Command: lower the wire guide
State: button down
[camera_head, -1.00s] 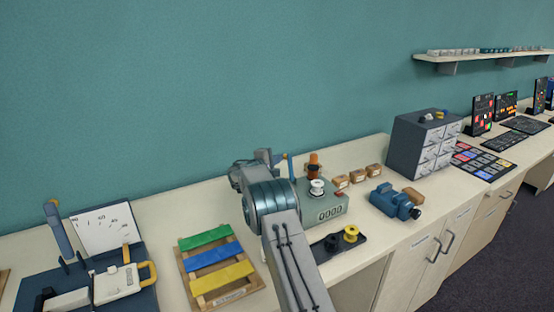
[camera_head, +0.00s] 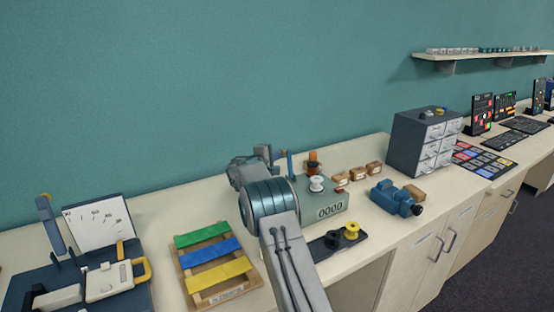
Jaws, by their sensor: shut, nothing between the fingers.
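A grey-green winding machine (camera_head: 330,211) with a counter reading 0000 sits on the bench at the centre. A white spool (camera_head: 316,184) stands on its top, with an orange-brown spool (camera_head: 313,163) behind. A thin upright blue post (camera_head: 290,162), apparently the wire guide, rises at its left rear; its lower part is hidden. My arm's blue banded joint covers the machine's left side. My gripper (camera_head: 275,172) is at the grey wrist end, left of the post, shut and empty. Its fingertips are mostly hidden, and I cannot tell whether they touch the post.
A black tray (camera_head: 325,247) with a black and a yellow spool lies in front. A blue motor (camera_head: 397,199) and small boxes (camera_head: 357,174) stand to the right. A wooden frame with coloured slats (camera_head: 215,265) and a blue station (camera_head: 135,303) are to the left.

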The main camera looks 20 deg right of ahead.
aim_at(286, 154)
jog(key=shift+s+f+b, duration=0.15)
jog(key=shift+f+b, duration=0.1)
jog(key=shift+b, duration=0.75)
jog(key=s+m+b, duration=0.1)
jog(key=b, duration=0.4)
jog(key=s+m+h+b, duration=0.1)
jog(key=m+b, duration=0.1)
jog(key=b, duration=0.4)
jog(key=s+r+m+t+b, duration=0.1)
jog(key=b, duration=0.5)
jog(key=shift+s+d+r+m+h, duration=0.1)
jog(key=shift+s+d+m+h, duration=0.1)
jog(key=shift+d+m+h, duration=0.15)
jog(key=s+b, duration=0.1)
jog(key=b, duration=0.3)
jog(key=s+b, duration=0.2)
jog(key=b, duration=0.1)
jog(key=s+d+b, duration=0.1)
jog(key=b, duration=0.3)
jog(key=shift+s+f+b, duration=0.2)
jog(key=shift+f+b, duration=0.1)
jog(key=shift+f, duration=0.1)
jog(key=shift+s+f+m+h+b, duration=0.2)
jog(key=shift+s+m+b, duration=0.3)
jog(key=shift+b, duration=0.65)
jog(key=shift+s+d+m+b, duration=0.15)
jog(key=shift+s+m+b, duration=0.15)
jog(key=shift+b, duration=0.85)
jog(key=shift+s+r, duration=0.1)
jog(key=shift+r, duration=0.05)
